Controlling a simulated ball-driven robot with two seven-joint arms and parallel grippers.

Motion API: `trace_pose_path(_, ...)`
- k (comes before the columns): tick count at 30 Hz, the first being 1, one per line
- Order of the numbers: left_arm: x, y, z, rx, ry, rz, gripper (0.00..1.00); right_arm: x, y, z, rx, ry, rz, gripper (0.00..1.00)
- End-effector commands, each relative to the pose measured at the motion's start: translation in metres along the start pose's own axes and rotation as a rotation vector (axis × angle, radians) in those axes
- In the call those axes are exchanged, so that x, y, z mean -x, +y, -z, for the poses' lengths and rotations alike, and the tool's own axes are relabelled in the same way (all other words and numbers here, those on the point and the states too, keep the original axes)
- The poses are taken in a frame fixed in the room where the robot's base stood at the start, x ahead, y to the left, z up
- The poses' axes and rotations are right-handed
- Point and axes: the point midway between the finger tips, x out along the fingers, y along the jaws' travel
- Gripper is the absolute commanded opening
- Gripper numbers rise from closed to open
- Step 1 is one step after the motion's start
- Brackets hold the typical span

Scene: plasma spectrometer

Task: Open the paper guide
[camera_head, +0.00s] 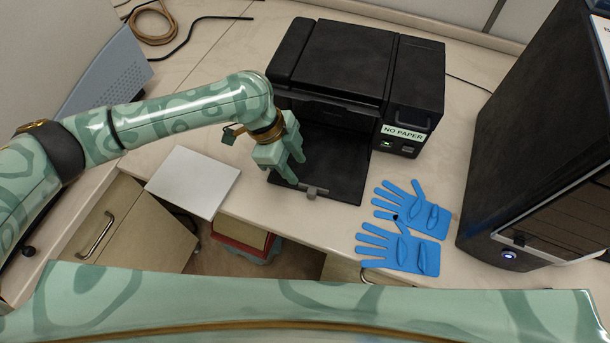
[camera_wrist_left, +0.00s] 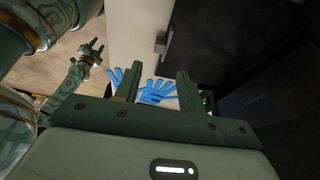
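The black printer (camera_head: 330,62) stands on the counter with a NO PAPER label. Its black front panel, seemingly the paper guide (camera_head: 335,165), lies lowered flat in front, with a grey tab (camera_head: 312,192) at its front edge. The tab also shows in the left wrist view (camera_wrist_left: 164,42). My left gripper (camera_head: 295,170) is over the left part of this panel, just behind and left of the tab. In the wrist view its fingers (camera_wrist_left: 148,88) are apart with nothing between them. My right gripper (camera_wrist_left: 90,48) shows small at the wrist view's upper left, fingers apart and empty; the head view does not show it.
Blue gloves (camera_head: 408,225) lie right of the panel. A white flat slab (camera_head: 193,181) lies to the left at the counter's front edge. A tall black machine (camera_head: 540,130) stands at the right. A drawer (camera_head: 103,225) is below left.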

Motion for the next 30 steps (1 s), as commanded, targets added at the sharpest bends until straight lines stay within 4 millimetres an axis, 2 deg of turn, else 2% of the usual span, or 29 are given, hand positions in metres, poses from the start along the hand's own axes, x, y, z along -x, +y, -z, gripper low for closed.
trace_pose_path(1,0.017,-0.001,0.0,-0.002,-0.002,0.005,0.4,0.005,0.0,0.001,0.0,0.002,-0.001,0.36)
trace_pose_path(3,0.033,-0.001,0.0,-0.002,-0.002,0.003,0.4,0.008,0.001,0.002,0.0,0.002,-0.001,0.36)
trace_pose_path(9,0.062,0.0,0.0,0.0,-0.001,0.001,0.4,0.012,0.001,0.003,0.0,0.003,-0.001,0.36)
trace_pose_path(15,0.069,0.0,0.0,0.0,0.001,0.0,0.4,0.013,0.002,0.003,0.001,0.003,-0.002,0.36)
trace_pose_path(30,0.065,0.002,0.003,-0.005,0.005,0.002,0.4,0.013,0.003,0.002,0.002,0.003,-0.003,0.36)
